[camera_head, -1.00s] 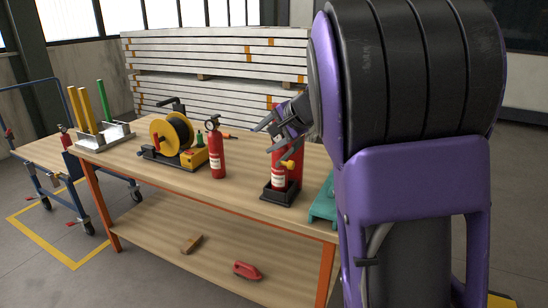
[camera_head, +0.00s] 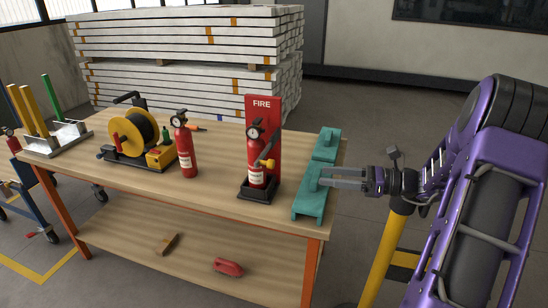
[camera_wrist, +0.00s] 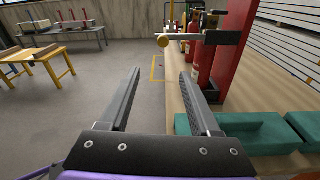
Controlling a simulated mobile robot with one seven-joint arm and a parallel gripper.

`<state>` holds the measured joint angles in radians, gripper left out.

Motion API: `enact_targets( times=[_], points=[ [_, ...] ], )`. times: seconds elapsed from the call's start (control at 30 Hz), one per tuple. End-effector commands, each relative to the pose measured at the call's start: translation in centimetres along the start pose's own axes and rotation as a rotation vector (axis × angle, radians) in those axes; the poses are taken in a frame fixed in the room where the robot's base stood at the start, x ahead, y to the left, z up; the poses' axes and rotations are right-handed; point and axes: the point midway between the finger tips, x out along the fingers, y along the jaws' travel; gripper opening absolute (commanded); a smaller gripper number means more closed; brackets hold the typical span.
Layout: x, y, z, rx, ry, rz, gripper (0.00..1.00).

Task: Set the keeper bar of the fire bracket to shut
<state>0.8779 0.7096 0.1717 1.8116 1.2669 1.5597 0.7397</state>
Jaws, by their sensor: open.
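The fire bracket (camera_head: 263,115) is a red back panel marked FIRE on a black base, standing on the workbench. A red extinguisher (camera_head: 256,178) stands upright in it. The keeper bar ends in a yellow knob (camera_head: 267,163), which shows in front of the extinguisher. In the wrist view the dark bar (camera_wrist: 215,38) runs from the red panel outward to the left, with its yellow knob (camera_wrist: 163,41) at the free end. My gripper (camera_head: 322,178) is open and empty, right of the bracket near the teal blocks. In the wrist view, its fingertips (camera_wrist: 162,72) are apart, below the knob.
Teal blocks (camera_head: 309,205) sit at the bench's right end, close by my gripper. A second extinguisher (camera_head: 186,150) and a yellow cable reel (camera_head: 134,133) stand left of the bracket. The workbench (camera_head: 215,185) has a lower shelf. Floor is free in front of it.

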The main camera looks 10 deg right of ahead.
Motion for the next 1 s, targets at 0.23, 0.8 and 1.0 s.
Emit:
enact_targets(
  times=[0.23,0.8,1.0],
  points=[
    [-1.2,0.0,0.1,0.093,-0.085,-0.014,0.63],
    [9.6,-0.1,0.9,0.091,-0.081,-0.012,0.63],
    [13.3,-0.2,1.2,0.091,-0.080,-0.013,0.63]
  ],
)
